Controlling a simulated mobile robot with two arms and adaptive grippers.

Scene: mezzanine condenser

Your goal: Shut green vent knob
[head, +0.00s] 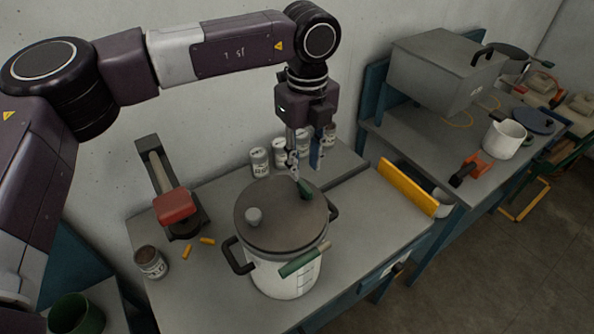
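A large white pot (285,282) with a brown-grey lid (282,226) stands on the grey workbench. A small dark green knob (305,190) sits on the lid near its back edge; I take it for the vent knob. Whether a fingertip touches the knob, I cannot tell. My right gripper is not in view.
Several grey cans (260,162) stand behind the pot. A red-headed clamp-like tool (176,207), yellow plugs (189,250) and an open can (150,262) are at left. A yellow bar (408,187) edges the bench's right. The bench right of the pot is clear.

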